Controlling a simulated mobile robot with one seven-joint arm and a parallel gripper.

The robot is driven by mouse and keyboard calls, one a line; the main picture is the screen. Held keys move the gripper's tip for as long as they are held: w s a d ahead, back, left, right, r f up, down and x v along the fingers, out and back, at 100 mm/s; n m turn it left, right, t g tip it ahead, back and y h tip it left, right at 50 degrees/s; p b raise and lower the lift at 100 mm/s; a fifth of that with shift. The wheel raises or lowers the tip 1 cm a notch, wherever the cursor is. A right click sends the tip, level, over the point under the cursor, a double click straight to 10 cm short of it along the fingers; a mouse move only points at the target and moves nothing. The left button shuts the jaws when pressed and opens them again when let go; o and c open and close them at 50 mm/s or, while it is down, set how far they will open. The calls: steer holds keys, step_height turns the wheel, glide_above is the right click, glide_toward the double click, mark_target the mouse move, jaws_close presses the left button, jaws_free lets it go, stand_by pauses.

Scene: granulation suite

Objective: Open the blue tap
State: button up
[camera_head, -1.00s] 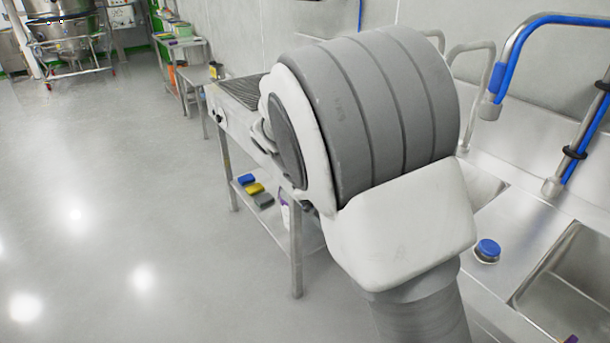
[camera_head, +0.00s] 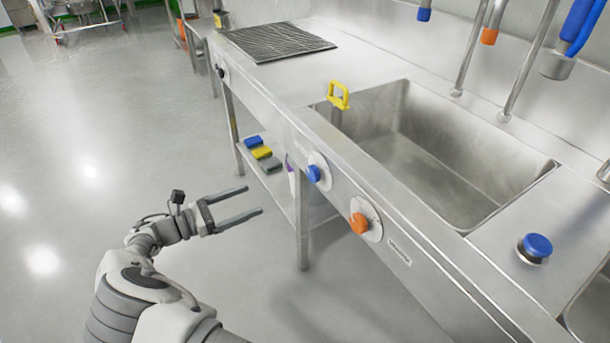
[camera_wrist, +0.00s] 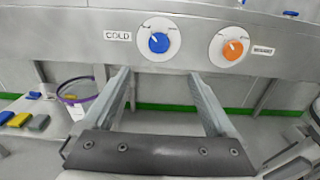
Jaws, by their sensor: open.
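The blue tap knob (camera_head: 313,174) sits on a round white dial on the sink's front panel, to the left of an orange knob (camera_head: 359,222). In the wrist view the blue knob (camera_wrist: 159,42) has a white pointer mark and a "COLD" label (camera_wrist: 117,35) on its left. My gripper (camera_head: 253,200) is open and empty, in front of the panel and apart from it, lower than the blue knob. In the wrist view its two fingers (camera_wrist: 160,75) point toward the panel, with the blue knob above and between their tips.
A steel sink basin (camera_head: 432,150) lies behind the panel, with a yellow handle (camera_head: 339,95) at its rim. A blue button (camera_head: 536,247) is on the counter to the right. Blue, yellow and grey sponges (camera_head: 261,153) lie on the lower shelf. The floor (camera_head: 120,130) on the left is clear.

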mark_target(310, 175)
steer(key=b+x, duration=0.2)
steer(key=x, duration=1.5)
steer(key=shift+w+a, duration=0.1)
steer(key=shift+w, duration=0.15)
steer(key=c, duration=1.4)
